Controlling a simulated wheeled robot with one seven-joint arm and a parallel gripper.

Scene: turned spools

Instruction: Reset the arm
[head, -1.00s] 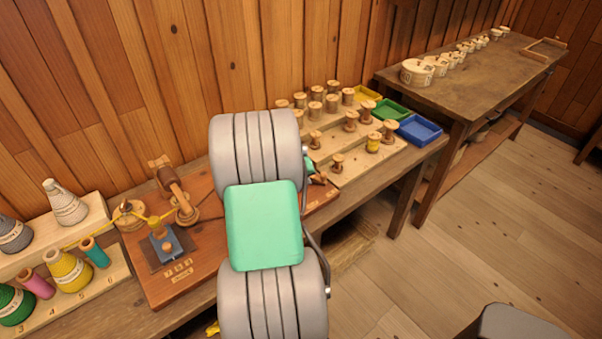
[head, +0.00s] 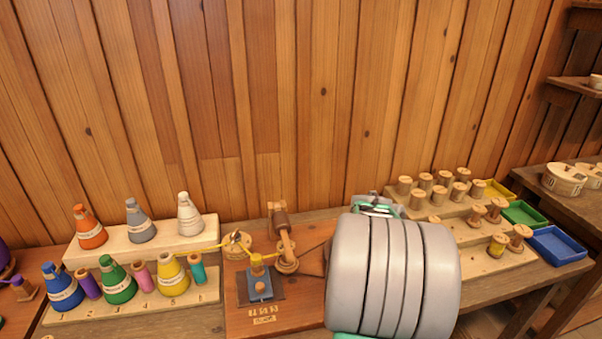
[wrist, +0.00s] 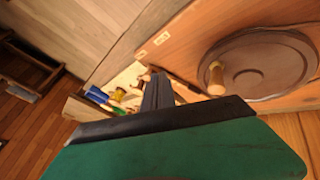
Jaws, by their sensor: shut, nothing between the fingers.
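My arm, with grey ribbed links, fills the lower right middle of the head view, in front of the bench. My gripper (wrist: 157,92) shows in the wrist view as dark fingers close together beyond a green body. It is shut and empty. In the head view the fingers are mostly hidden behind my arm. The wrist view shows a round wooden disc with a knob (wrist: 262,65) on a reddish board, to the right of the fingers.
A winding device (head: 283,240) stands on the reddish board (head: 240,320). Thread cones stand on a stepped rack (head: 210,225) at left. Wooden spools (head: 440,195) fill a stepped rack at right, beside yellow, green and blue trays (head: 558,247). The wall behind is bare.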

